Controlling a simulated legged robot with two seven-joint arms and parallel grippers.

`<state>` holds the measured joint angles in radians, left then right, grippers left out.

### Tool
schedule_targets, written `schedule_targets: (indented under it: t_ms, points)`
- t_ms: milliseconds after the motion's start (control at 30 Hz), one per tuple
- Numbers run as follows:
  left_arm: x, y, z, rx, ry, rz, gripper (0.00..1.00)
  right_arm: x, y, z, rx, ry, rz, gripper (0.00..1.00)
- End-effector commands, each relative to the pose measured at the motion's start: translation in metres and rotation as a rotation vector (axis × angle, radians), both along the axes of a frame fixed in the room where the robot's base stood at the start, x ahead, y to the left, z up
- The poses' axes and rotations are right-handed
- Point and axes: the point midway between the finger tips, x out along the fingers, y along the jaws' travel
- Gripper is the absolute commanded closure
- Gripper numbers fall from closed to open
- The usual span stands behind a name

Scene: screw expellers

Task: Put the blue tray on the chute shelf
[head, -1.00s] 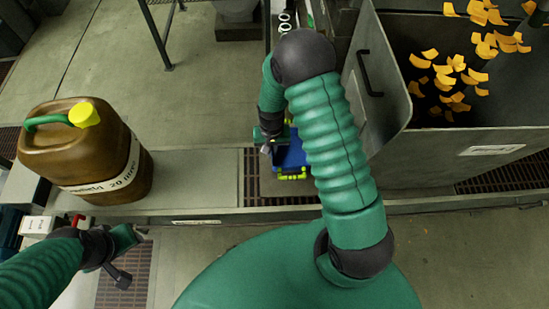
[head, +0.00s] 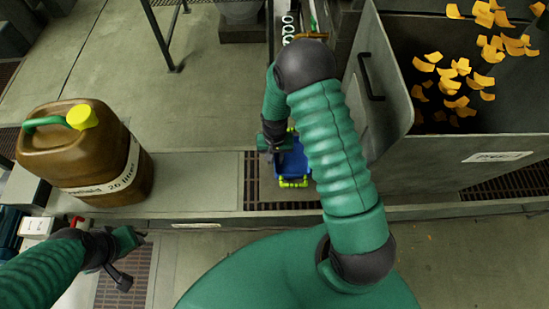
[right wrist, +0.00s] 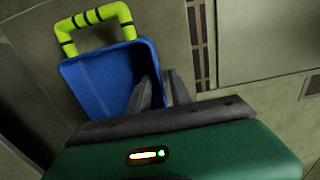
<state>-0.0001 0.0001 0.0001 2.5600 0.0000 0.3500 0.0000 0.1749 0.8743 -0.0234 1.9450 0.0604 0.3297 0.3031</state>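The blue tray (head: 292,160), with a yellow-green handle, shows in the head view just left of my right forearm, which partly hides it. It also shows in the right wrist view (right wrist: 95,85), tilted, handle pointing up. My right gripper (head: 275,150) is at the tray's side. In the right wrist view its fingers (right wrist: 161,88) straddle the tray's right wall, one inside and one outside, closed on it. My left gripper (head: 132,258) is open and empty at the lower left. I cannot tell which surface is the chute shelf.
A brown jug (head: 75,160) with a yellow cap stands on the grey ledge (head: 195,175) at left. A grey metal bin (head: 440,160) with orange flakes above it fills the right side. A dark floor grate (head: 252,190) lies by the tray. Open floor (head: 130,90) lies behind.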

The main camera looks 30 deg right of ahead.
Motion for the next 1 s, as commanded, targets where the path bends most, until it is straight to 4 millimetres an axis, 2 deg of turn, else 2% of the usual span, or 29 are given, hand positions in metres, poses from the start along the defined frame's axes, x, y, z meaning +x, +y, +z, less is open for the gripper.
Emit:
schedule_targets:
  t_ms: [300,400,533,633,733,833,900,1000]
  points:
    - [0.0,0.0,0.034,0.0,0.0,0.0,0.64,0.002,0.0,0.082,0.0,-0.004,0.0,0.75]
    - [0.0,0.0,0.039,0.0,0.0,0.0,0.64,0.002,0.0,0.101,-0.001,-0.003,0.0,0.75]
    - [0.0,0.0,0.042,0.0,0.0,0.0,0.64,0.001,0.0,0.115,0.0,-0.002,0.001,0.75]
    - [0.0,0.0,0.043,0.0,0.0,0.0,0.64,-0.004,0.009,0.134,-0.002,-0.026,0.052,0.75]
    - [0.0,0.0,0.042,0.0,0.0,0.0,0.64,-0.022,0.031,0.172,-0.012,-0.089,0.188,0.75]
    - [0.0,0.0,0.042,0.0,0.0,0.0,0.64,-0.052,0.054,0.206,-0.033,-0.16,0.352,0.75]
    - [0.0,0.0,0.042,0.0,0.0,0.0,0.64,-0.072,0.065,0.22,-0.046,-0.198,0.447,0.75]
    - [0.0,0.0,0.042,0.0,0.0,0.0,0.64,-0.089,0.074,0.229,-0.061,-0.228,0.531,0.75]
